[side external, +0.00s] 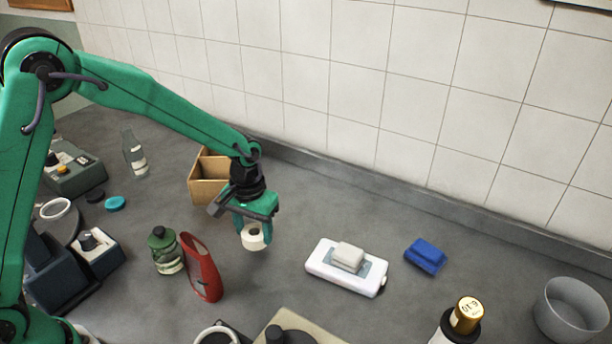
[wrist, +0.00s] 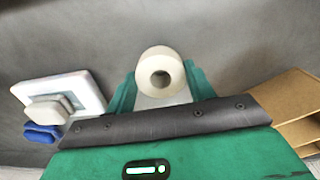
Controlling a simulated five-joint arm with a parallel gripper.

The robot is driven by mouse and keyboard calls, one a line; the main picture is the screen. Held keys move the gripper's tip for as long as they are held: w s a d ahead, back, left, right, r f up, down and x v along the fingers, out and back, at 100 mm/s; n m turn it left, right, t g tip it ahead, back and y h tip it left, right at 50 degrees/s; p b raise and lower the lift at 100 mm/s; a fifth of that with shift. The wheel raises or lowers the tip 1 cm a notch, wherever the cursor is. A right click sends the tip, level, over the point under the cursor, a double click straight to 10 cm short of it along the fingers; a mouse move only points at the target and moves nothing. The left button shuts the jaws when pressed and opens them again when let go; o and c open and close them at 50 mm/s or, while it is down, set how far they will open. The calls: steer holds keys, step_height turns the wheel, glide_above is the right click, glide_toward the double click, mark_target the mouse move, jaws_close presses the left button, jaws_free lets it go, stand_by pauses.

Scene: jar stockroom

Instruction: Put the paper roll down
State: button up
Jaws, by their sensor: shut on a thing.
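The paper roll (side external: 253,238) is small and white with a hollow core. My gripper (side external: 254,232) is shut on it, with a green finger on each side. In the wrist view the roll (wrist: 160,72) sits between the two fingertips (wrist: 158,88), its open core facing the camera. In the side view the roll hangs low over the grey worktop (side external: 290,215). I cannot tell whether its underside touches the surface.
A cardboard divided box (side external: 208,190) stands behind my gripper. A red holder (side external: 200,268) and a green bottle (side external: 166,252) stand to the left. Worktop around the roll is clear.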

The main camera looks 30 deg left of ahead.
mark_target(254, 233)
steer(key=shift+f, duration=1.6)
steer(key=shift+f, duration=0.15)
steer(key=o, duration=1)
step_height(254, 233, up, 12)
steer(key=shift+r, duration=0.15)
steer(key=shift+r, duration=0.1)
